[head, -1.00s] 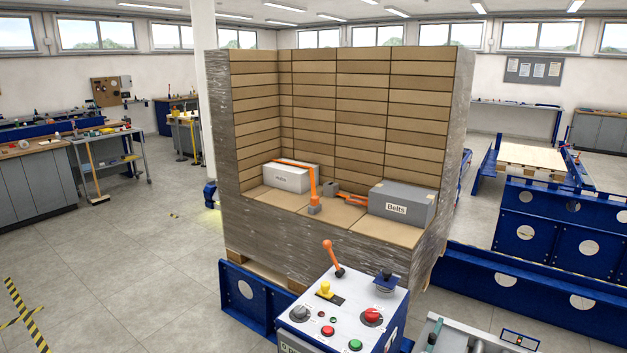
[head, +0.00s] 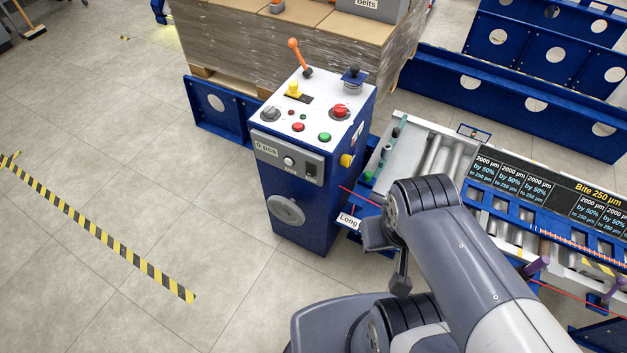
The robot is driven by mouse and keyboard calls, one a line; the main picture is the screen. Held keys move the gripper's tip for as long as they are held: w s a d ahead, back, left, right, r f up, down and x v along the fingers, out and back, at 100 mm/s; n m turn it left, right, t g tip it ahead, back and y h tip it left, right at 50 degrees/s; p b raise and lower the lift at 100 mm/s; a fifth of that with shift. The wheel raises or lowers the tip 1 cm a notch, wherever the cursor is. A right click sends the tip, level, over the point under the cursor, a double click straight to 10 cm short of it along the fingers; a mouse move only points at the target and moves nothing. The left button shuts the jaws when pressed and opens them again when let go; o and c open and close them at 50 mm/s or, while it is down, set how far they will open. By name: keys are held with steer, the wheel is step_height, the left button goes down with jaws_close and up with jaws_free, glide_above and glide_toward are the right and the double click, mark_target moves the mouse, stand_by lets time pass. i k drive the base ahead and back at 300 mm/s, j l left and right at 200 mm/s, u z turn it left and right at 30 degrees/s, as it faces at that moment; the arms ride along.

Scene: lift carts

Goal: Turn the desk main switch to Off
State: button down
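The blue control desk (head: 300,222) stands upright left of centre, with a pale sloped top. The top carries a red rotary knob (head: 340,111), a grey rotary knob (head: 270,114), an orange-handled lever (head: 299,56), a yellow lever (head: 293,90) and red and green buttons. A yellow knob (head: 347,160) sits on its right side and a large grey round handle (head: 286,209) on its front. I cannot read which one is the main switch or its setting. My arm reaches in from the lower right. Dark parts that look like my gripper (head: 391,262) show right of the desk, apart from it, partly hidden by my arm.
A roller conveyor (head: 408,127) with blue rails and dark sign panels runs off to the right. A wrapped pallet load (head: 230,50) and a low blue frame (head: 217,108) stand behind the desk.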

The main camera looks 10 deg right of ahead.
mark_target(340, 110)
steer(key=i+l, duration=0.1)
steer(key=i, duration=0.4)
steer(key=i+l, duration=0.1)
steer(key=i, duration=0.35)
